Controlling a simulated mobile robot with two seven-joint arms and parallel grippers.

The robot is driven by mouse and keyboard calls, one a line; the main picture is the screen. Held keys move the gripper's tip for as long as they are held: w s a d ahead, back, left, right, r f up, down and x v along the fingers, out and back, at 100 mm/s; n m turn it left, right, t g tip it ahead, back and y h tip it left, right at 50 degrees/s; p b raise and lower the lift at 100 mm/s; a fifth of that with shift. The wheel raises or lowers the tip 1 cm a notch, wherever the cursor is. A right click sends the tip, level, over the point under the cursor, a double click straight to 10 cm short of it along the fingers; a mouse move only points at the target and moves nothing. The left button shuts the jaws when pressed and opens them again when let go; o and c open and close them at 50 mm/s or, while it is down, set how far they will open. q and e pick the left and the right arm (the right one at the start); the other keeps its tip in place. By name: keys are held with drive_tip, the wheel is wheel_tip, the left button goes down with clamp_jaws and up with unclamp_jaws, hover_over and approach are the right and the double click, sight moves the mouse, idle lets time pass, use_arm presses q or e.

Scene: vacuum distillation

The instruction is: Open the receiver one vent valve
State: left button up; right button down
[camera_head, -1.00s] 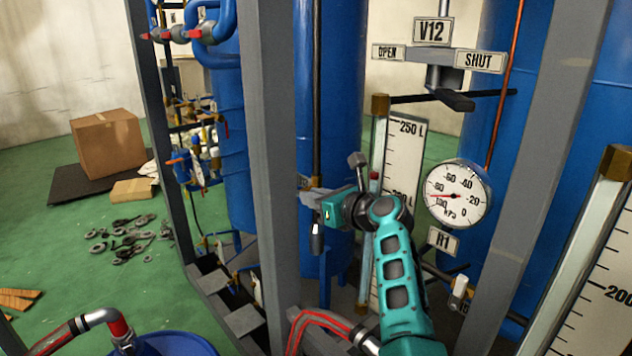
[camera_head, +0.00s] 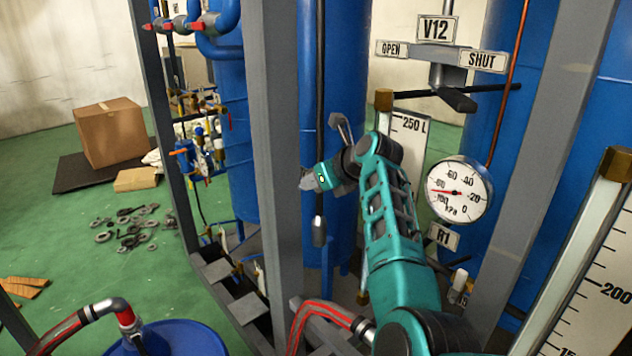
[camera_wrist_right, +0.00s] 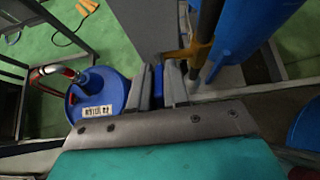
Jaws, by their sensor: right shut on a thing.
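A V12 sign (camera_head: 436,29) stands above a grey bracket with an OPEN plate (camera_head: 391,49) on the left and a SHUT plate (camera_head: 483,60) on the right. Below it, a dark valve lever (camera_head: 457,100) points toward the lower right, nearer the SHUT side. My right gripper (camera_head: 307,181) is well left of and below this lever, beside the grey post. In the right wrist view its fingers (camera_wrist_right: 158,88) are close together on a small blue piece (camera_wrist_right: 158,78); what it belongs to is unclear. My left gripper is out of view.
A pressure gauge (camera_head: 459,191) and R1 label (camera_head: 443,237) are right of my right arm. A grey post (camera_head: 270,150) and a hanging black rod (camera_head: 319,232) crowd the gripper. A blue drum (camera_head: 180,340) is lower left. Open green floor (camera_head: 70,235) lies left.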

drive_tip(key=c, duration=1.2)
unclamp_jaws()
